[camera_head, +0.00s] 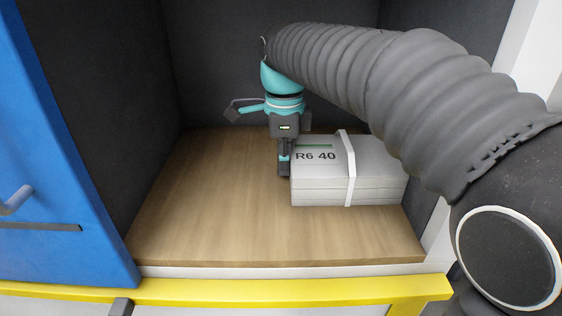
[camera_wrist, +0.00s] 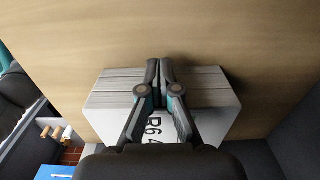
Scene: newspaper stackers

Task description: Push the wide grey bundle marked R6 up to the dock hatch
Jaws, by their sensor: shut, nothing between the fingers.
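The wide grey bundle marked R6 40 (camera_head: 326,183) lies flat on the wooden shelf floor, toward the right side. A white strap runs around it. My gripper (camera_head: 284,172) points down at the bundle's left end, with its fingers shut and empty. In the wrist view the fingertips (camera_wrist: 160,66) lie close together at the edge of the layered side of the bundle (camera_wrist: 205,88); I cannot tell whether they touch it. My arm hides the bundle's back right part. I cannot make out the dock hatch for certain.
The wooden floor (camera_head: 205,205) is clear to the left of the bundle and in front of it. Dark walls (camera_head: 120,80) enclose the bay. A blue panel with a handle (camera_head: 50,150) stands at the left, and a yellow edge (camera_head: 280,292) runs along the front.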

